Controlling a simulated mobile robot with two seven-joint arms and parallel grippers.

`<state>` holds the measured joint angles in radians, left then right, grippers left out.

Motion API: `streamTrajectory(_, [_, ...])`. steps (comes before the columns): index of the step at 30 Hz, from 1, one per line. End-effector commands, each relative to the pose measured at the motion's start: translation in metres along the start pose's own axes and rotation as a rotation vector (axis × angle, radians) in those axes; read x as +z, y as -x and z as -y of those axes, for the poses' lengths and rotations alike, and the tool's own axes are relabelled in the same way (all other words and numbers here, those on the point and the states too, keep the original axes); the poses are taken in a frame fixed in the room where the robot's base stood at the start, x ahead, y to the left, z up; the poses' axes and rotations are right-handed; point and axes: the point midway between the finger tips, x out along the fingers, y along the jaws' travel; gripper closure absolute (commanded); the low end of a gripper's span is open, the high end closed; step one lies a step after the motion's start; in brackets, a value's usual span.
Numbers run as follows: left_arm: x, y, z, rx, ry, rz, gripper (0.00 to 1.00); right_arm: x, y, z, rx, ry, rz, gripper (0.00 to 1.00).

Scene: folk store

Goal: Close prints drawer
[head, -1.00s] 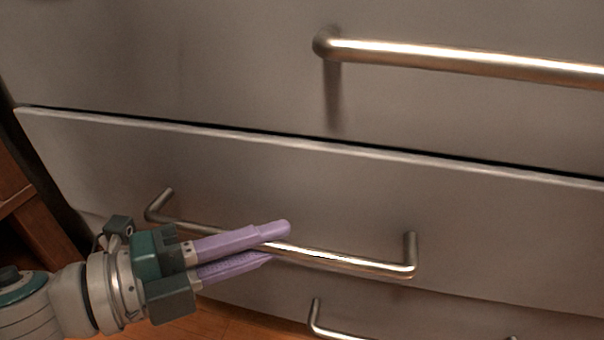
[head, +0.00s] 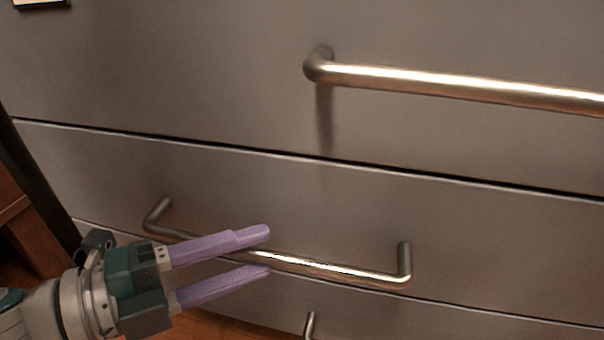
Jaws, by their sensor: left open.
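A grey drawer front (head: 330,205) with a metal bar handle (head: 330,271) fills the middle of the head view. Its top edge lies flush or nearly flush with the front above, with a thin dark seam between them. I see no label naming it as the prints drawer. My left gripper (head: 268,251) is at the left part of this handle, its two purple fingers apart, one above and one below the bar. Nothing shows held between them; whether they touch the bar I cannot tell. My right gripper is not in view.
A larger drawer front (head: 200,70) above has a thick bar handle (head: 460,84) sticking out. Another handle (head: 310,325) shows at the bottom edge. A brown wooden piece (head: 35,225) stands at the left, and wooden floor (head: 205,328) shows below.

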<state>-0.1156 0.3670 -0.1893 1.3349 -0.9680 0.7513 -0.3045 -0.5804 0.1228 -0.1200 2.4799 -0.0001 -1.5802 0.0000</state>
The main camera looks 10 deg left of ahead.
Motion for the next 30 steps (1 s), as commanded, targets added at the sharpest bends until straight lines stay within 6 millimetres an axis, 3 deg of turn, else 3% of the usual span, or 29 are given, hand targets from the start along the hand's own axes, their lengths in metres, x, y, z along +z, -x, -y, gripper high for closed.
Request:
streamTrajectory(6, [0.000, 0.047, 0.003, 0.005, 0.001, 0.002, 0.52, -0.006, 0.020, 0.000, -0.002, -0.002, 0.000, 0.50])
streamTrajectory(12, [0.000, 0.073, 0.001, 0.003, 0.000, 0.002, 0.52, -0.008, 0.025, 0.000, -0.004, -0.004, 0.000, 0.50])
streamTrajectory(30, [0.001, 0.077, 0.001, 0.000, -0.001, 0.001, 0.52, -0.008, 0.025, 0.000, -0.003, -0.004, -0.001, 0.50])
